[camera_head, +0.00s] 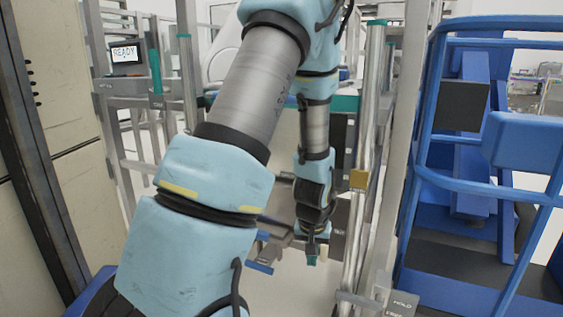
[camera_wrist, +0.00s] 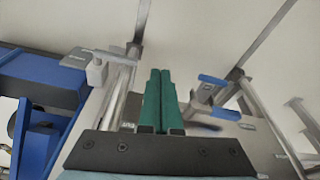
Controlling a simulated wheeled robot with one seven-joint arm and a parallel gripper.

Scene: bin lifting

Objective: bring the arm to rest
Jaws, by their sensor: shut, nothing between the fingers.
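My arm is light blue and silver and crosses the middle of the head view. My gripper (camera_head: 312,258) hangs at its end, pointing down, in front of a metal frame. In the wrist view my gripper (camera_wrist: 158,85) shows its two green fingers side by side, pressed together with nothing between them. The fingertips appear clear of the things around them, with pale floor beyond. Part of the frame behind my arm is hidden by the arm links.
A blue railed structure (camera_head: 495,190) stands close on the right. A metal post (camera_head: 362,190) rises just right of my gripper. A beige panel (camera_head: 60,100) is at the left, near a screen reading READY (camera_head: 125,53). A blue-handled bracket (camera_wrist: 218,83) lies right of the fingers in the wrist view.

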